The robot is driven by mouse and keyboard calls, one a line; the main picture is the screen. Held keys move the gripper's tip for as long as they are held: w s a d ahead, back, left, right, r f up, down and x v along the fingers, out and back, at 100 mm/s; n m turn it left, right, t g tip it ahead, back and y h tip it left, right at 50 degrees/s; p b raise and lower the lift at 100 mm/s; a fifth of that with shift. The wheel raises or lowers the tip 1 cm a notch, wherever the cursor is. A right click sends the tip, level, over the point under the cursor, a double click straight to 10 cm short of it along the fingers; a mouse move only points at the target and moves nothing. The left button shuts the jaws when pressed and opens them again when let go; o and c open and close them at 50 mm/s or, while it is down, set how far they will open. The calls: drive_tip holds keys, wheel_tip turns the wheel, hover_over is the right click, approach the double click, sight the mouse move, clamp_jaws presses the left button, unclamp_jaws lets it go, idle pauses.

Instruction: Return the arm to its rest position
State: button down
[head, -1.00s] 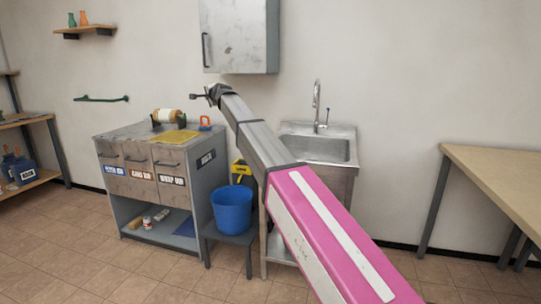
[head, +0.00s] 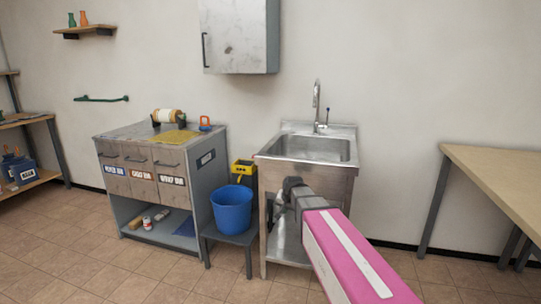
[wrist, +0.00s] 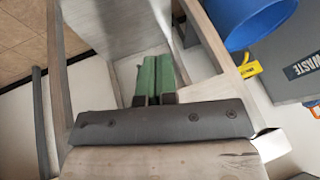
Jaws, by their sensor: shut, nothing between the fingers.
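My arm, pink with a grey end, reaches in from the lower right of the head view and ends low in front of the sink stand. My gripper's fingers are hidden in that view. In the wrist view, my gripper (wrist: 155,62) shows two green fingers side by side, shut, with nothing held between them. They point toward the sink stand, with its metal faces around them.
The steel sink (head: 309,150) stands directly beyond the arm. A blue bucket (head: 232,211) sits on a low stool to its left, beside a grey cabinet (head: 207,181) with labelled bins. A wooden table (head: 497,181) is at right. Tiled floor is open in front.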

drive_tip(key=s+d+f+n+g, duration=0.1)
drive_tip(key=s+d+f, duration=0.2)
drive_tip(key=s, duration=0.4)
drive_tip(key=s+d+f+n+g+h, duration=0.1)
drive_tip(key=s+d+f, duration=0.3)
drive_tip(key=s, duration=0.4)
drive_tip(key=s+d+f+n+g, duration=0.1)
drive_tip(key=s+d+f+g, duration=0.2)
drive_tip(key=s, duration=0.4)
drive_tip(key=d+f, duration=0.1)
drive_tip(key=d, duration=0.1)
drive_tip(key=shift+s+d+h, duration=0.25)
drive_tip(key=shift+d+h, duration=0.05)
drive_tip(key=shift+h, duration=0.1)
